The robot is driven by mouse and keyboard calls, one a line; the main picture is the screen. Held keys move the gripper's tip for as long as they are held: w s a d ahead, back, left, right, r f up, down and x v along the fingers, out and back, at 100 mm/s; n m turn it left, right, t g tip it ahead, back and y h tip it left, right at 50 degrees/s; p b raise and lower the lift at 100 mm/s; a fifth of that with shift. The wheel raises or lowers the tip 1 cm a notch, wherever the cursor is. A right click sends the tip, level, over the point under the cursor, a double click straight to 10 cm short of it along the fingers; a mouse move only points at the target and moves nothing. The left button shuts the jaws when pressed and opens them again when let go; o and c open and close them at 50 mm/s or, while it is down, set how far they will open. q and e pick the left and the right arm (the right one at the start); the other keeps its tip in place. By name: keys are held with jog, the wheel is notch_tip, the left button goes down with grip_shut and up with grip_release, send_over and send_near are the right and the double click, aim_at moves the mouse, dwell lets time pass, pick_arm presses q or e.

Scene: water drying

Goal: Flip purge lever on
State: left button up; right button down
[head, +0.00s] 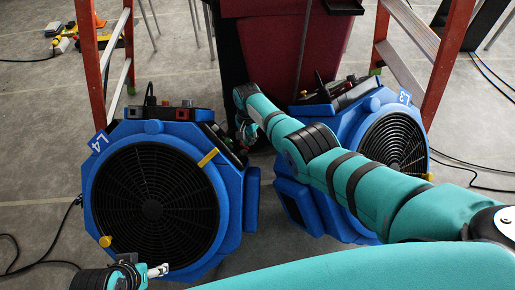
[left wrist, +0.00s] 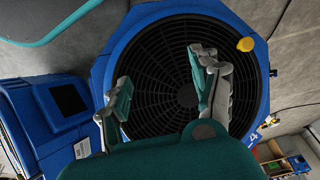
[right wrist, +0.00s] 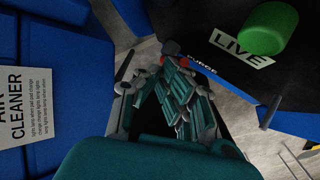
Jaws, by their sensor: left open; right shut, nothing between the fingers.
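A "PURGE" label (right wrist: 203,65) sits on the edge of a dark panel in the right wrist view. A small red part (right wrist: 170,47) shows beside it, just beyond my right fingertips; I cannot tell whether it is the lever's tip, or whether I touch it. My right gripper (right wrist: 174,82) is shut and empty. My left gripper (left wrist: 162,78) is open and empty in front of a round black fan grille (left wrist: 180,110).
The blue machine L4 (head: 232,210) stands left, another blue machine (head: 300,215) right. A green knob (right wrist: 268,28) and a "LIVE" label (right wrist: 240,45) are near the purge label. Orange ladders (head: 90,60) and a dark red bin (head: 270,50) stand behind.

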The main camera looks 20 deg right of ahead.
pick_arm(q)
jog(key=shift+s+a+r, duration=0.1)
jog(key=shift+r, duration=0.3)
pick_arm(e)
jog(key=shift+w, duration=0.1)
pick_arm(q)
jog(key=shift+f+b, duration=0.75)
jog(key=shift+b, duration=0.1)
pick_arm(e)
jog(key=shift+w+a, duration=0.15)
jog(key=shift+w, duration=0.25)
pick_arm(q)
jog(key=shift+r, duration=0.15)
pick_arm(e)
jog(key=shift+r, duration=0.1)
pick_arm(q)
jog(key=shift+w+r+p, duration=0.25)
jog(key=shift+p, duration=0.6)
pick_arm(e)
jog(key=shift+r, duration=0.7)
pick_arm(q)
jog(key=shift+w, duration=0.1)
